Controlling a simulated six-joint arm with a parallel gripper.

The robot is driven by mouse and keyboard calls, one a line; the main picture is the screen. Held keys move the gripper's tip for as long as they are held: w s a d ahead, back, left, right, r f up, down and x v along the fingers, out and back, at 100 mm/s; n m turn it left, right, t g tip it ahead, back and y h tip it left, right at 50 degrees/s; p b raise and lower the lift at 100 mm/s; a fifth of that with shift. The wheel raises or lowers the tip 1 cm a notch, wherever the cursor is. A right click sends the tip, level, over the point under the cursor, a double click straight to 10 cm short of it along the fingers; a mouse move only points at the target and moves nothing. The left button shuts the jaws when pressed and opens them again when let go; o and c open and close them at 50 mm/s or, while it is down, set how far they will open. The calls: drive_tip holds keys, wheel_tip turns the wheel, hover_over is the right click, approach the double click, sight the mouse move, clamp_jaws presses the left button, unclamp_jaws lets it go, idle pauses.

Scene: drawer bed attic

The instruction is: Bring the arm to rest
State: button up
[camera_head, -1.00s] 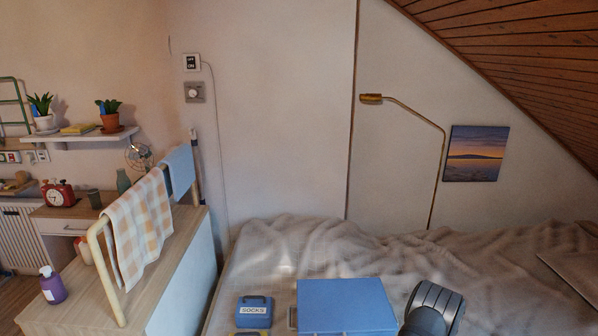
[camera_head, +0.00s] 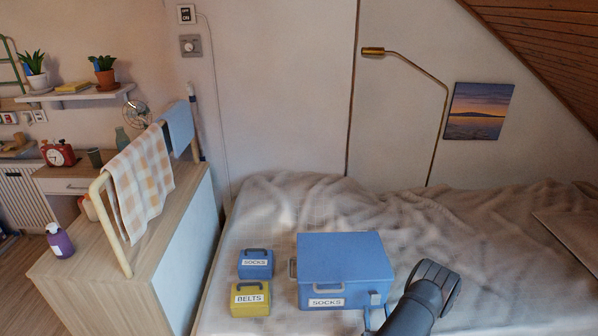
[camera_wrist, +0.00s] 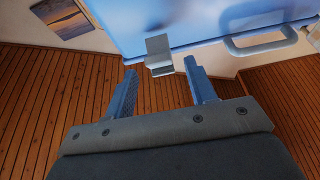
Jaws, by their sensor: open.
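My arm (camera_head: 418,302) comes up from the bottom edge in the head view, in front of the right side of a large blue box labelled SOCKS (camera_head: 342,258). In the wrist view my gripper (camera_wrist: 161,67) is open, its two blue fingers apart with nothing between them. Just beyond the fingertips there is a grey latch (camera_wrist: 158,52) on the blue box (camera_wrist: 185,22). The box's grey handle (camera_wrist: 262,44) lies to the right of the fingers. In the head view the gripper is mostly cut off or hidden.
The box stands on a rumpled bed (camera_head: 490,240). Left of it are a small blue SOCKS case (camera_head: 255,265) and a yellow BELTS case (camera_head: 250,300). A wooden cabinet (camera_head: 105,270) with a towel rail stands at left. A brass lamp (camera_head: 440,110) rises behind the bed.

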sight(376, 299)
drive_tip(key=x, duration=0.3)
drive_tip(key=shift+w+r, duration=0.1)
drive_tip(key=shift+w, duration=0.25)
drive_tip(key=shift+w+r, duration=0.2)
drive_tip(key=shift+w, duration=0.05)
drive_tip(key=g, duration=0.2)
drive_tip(key=r+g, duration=0.1)
drive_tip(key=g, duration=0.1)
drive_tip(key=shift+w+r, duration=0.15)
drive_tip(key=shift+w, duration=0.05)
drive_tip(key=s, duration=1.7)
drive_tip(key=w+d+f+n+g+h, duration=0.2)
drive_tip(key=w+d+f+n+g, duration=0.3)
drive_tip(key=w+d+n+g, duration=0.3)
drive_tip(key=shift+w+g, duration=0.3)
drive_tip(key=shift+g, duration=0.1)
idle(0.4)
